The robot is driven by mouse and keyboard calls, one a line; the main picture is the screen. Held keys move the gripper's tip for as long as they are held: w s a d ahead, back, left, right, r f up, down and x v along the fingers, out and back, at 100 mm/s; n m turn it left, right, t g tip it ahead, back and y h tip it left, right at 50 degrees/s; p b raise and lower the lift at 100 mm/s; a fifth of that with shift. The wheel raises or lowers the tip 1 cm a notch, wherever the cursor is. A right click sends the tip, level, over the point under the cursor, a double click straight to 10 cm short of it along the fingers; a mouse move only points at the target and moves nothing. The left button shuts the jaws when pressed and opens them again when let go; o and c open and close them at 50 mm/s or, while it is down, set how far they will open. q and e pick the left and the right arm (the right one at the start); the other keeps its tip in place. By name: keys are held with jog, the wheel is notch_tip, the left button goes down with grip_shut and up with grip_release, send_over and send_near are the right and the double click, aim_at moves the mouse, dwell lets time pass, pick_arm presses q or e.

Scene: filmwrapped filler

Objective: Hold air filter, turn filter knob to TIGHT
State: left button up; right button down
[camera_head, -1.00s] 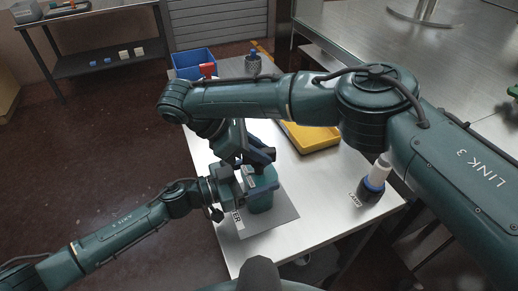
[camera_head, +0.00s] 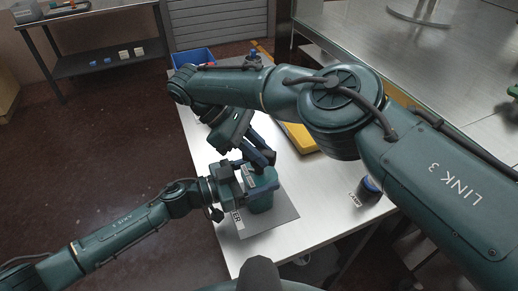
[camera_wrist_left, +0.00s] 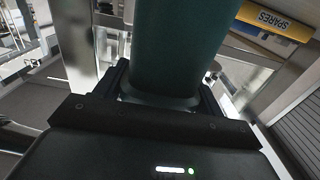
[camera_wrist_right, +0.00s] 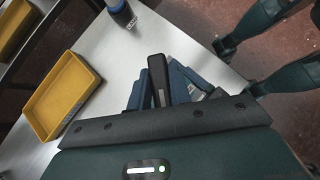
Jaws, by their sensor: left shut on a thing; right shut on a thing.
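My left gripper (camera_head: 243,180) comes in from the left and is shut on the canister's side. In the left wrist view the teal body (camera_wrist_left: 178,50) sits between the black fingers. My right gripper (camera_head: 262,150) reaches down from above the filter, its blue fingers shut around a dark piece, seemingly the filter knob (camera_wrist_right: 158,75). The fingers and my arm hide much of the knob; TIGHT markings cannot be read.
A yellow tray (camera_wrist_right: 62,98) lies on the table behind the filter. A dark blue bottle-like item (camera_head: 369,188) with a label stands to the right. A blue bin (camera_head: 192,57) is at the table's far end. The table's left edge is close to the filter.

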jog(key=c, duration=1.3)
grip_release()
jog(key=shift+n, duration=0.3)
